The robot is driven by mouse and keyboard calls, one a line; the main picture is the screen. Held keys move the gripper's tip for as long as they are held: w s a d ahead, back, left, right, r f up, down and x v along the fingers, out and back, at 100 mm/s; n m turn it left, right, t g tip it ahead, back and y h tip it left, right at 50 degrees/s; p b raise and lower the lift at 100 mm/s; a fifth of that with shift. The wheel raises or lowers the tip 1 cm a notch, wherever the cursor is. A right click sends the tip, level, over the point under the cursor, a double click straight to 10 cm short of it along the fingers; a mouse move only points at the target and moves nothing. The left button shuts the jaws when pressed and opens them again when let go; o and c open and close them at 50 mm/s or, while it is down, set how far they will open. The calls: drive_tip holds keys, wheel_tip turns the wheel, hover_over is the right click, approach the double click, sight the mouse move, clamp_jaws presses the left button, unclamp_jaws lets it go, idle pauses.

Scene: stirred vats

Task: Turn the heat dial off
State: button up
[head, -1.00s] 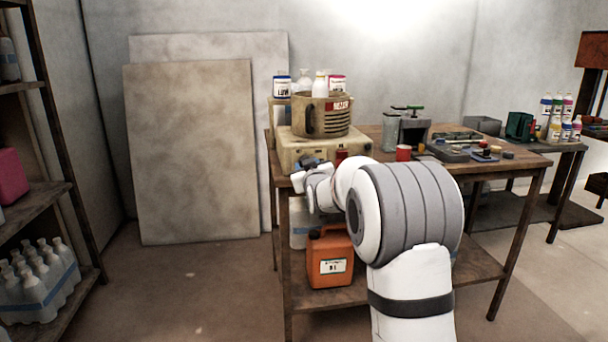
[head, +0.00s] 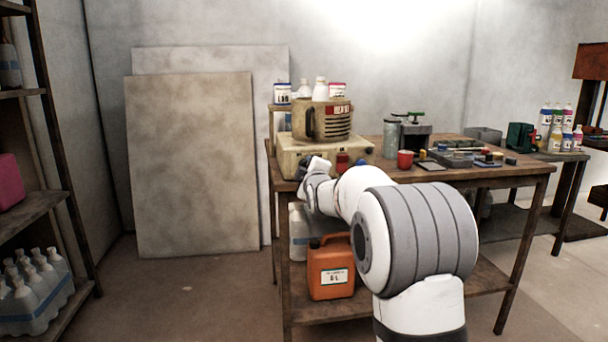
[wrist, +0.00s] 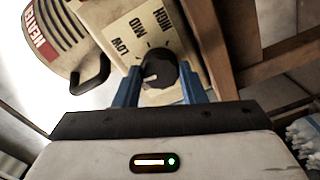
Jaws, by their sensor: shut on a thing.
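The black heat dial (wrist: 160,68) sits on the cream front panel of the heater base (wrist: 120,18), with LOW, MID and HIGH printed around it in the wrist view. My gripper (wrist: 162,84) has its two blue fingers on either side of the dial and is shut on it. The dial's pale pointer mark shows on its left side, but I cannot tell exactly which setting it meets. In the head view the heater base (head: 350,155) stands at the table's left end, and my wrist hides the dial there.
A tan vat (head: 325,122) with a handle stands on the heater base. A red cup (head: 404,159) and trays (head: 455,158) are to the right on the wooden table. An orange canister (head: 331,270) stands on the lower shelf.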

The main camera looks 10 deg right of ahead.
drive_tip(key=shift+a+r+n, duration=0.1)
drive_tip(key=shift+n, duration=0.6)
drive_tip(key=o, duration=1)
drive_tip(key=s, duration=0.7)
drive_tip(key=shift+s+p, duration=0.35)
drive_tip(key=shift+p, duration=0.1)
